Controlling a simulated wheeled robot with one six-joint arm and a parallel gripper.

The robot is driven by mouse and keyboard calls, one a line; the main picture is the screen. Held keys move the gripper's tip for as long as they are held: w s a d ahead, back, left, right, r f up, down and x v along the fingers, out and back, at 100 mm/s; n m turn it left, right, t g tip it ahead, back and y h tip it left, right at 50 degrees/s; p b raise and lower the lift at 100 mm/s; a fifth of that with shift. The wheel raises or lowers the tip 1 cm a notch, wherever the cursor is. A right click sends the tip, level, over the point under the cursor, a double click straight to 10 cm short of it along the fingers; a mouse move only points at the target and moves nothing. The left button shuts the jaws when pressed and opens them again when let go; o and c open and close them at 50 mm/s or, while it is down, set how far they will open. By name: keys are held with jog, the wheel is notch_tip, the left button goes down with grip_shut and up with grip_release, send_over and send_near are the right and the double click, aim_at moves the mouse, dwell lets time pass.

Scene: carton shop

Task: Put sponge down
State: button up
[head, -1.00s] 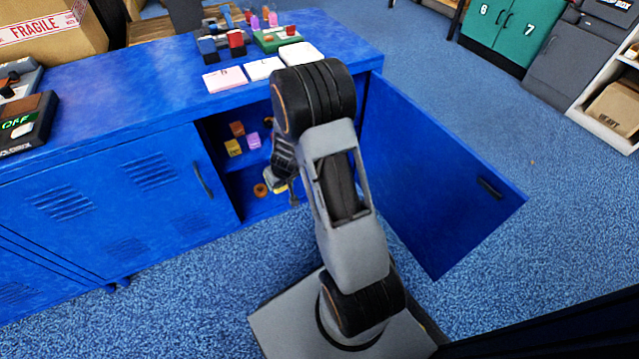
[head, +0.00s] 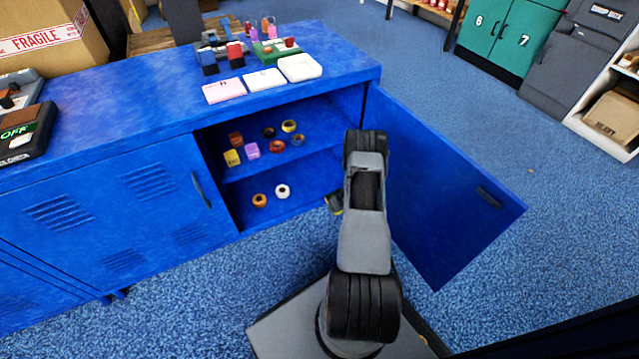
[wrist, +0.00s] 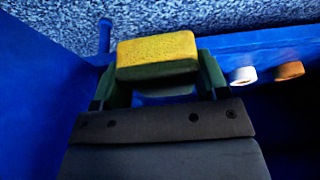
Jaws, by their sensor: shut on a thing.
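The sponge (wrist: 157,55) is a yellow block with a green layer. My gripper (wrist: 155,75) is shut on it, with one finger at each side, in the wrist view. In the head view only a bit of the sponge (head: 334,204) shows left of my arm, low at the right end of the open cabinet's front. Most of my gripper is hidden there behind my arm. I cannot tell whether the sponge touches the cabinet floor.
The blue cabinet (head: 100,110) has its right door (head: 430,190) swung open beside my arm. An orange roll (head: 259,201) and a white roll (head: 282,191) lie on its bottom level. Small boxes and several rolls sit on the shelf above. Blue carpet is clear in front.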

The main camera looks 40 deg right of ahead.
jog(key=b, duration=0.4)
send_near(319, 184)
jog(key=x, duration=0.3)
jog(key=shift+s, duration=0.15)
jog(key=shift+w+r+b, duration=0.15)
jog(key=shift+w+b, duration=0.2)
jog(key=shift+w, duration=0.3)
jog(key=shift+d+f+b, duration=0.1)
jog(key=shift+f+b, duration=0.95)
jog(key=shift+f, duration=0.6)
jog(key=shift+f, duration=0.15)
jog(key=o, duration=1)
jog(key=shift+c, duration=0.2)
jog(key=p+v, duration=0.6)
jog(key=v, duration=0.6)
jog(key=shift+p, duration=0.35)
jog(key=shift+w, duration=0.1)
